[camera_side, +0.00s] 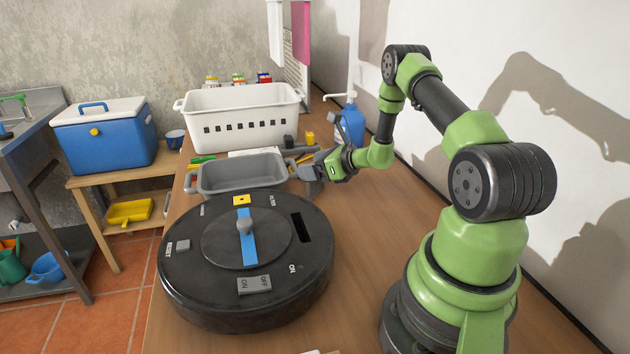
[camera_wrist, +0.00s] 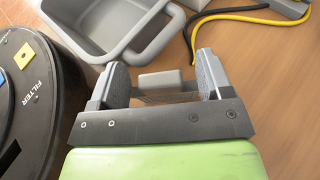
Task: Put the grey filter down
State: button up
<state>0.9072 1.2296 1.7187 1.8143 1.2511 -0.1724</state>
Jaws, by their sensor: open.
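The grey filter (camera_wrist: 164,78) shows in the wrist view as a small grey block with a finely ribbed part below it. It sits between the two fingers of my gripper (camera_wrist: 165,82), with a gap on each side. My gripper also shows in the side view (camera_side: 312,175), low over the wooden table, just right of the grey tub. The jaws are open. In the side view I cannot tell the filter apart from the grey fingers. The round black robot vacuum (camera_side: 190,290) stands in front, with a dark empty slot (camera_side: 301,227) in its top.
The grey tub (camera_side: 240,178) stands close to the left of my gripper. Behind are a white basket (camera_side: 243,118), a blue bottle (camera_side: 352,125) and black and yellow cables (camera_wrist: 262,17). The table right of my gripper is clear up to the white wall.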

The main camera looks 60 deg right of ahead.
jog(key=c, duration=1.1)
jog(key=shift+r, duration=0.15)
jog(key=shift+r, duration=0.25)
notch_tip(320, 180, up, 8)
jog(key=shift+r, duration=0.1)
jog(key=w+a+r+n+g+y, duration=0.15)
jog(key=w+a+n+y, duration=0.5)
jog(key=w, duration=0.85)
jog(key=shift+a+f+m+t+h, duration=0.1)
jog(key=shift+a+f+m+h, duration=0.25)
jog(key=shift+f, duration=1.25)
jog(key=shift+a+f+m+t+h, duration=0.15)
jog(key=shift+a+f+m, duration=0.25)
jog(key=shift+f, duration=1.25)
jog(key=shift+a+f+m+h, duration=0.3)
jog(key=shift+a+f, duration=0.1)
jog(key=shift+f, duration=1.2)
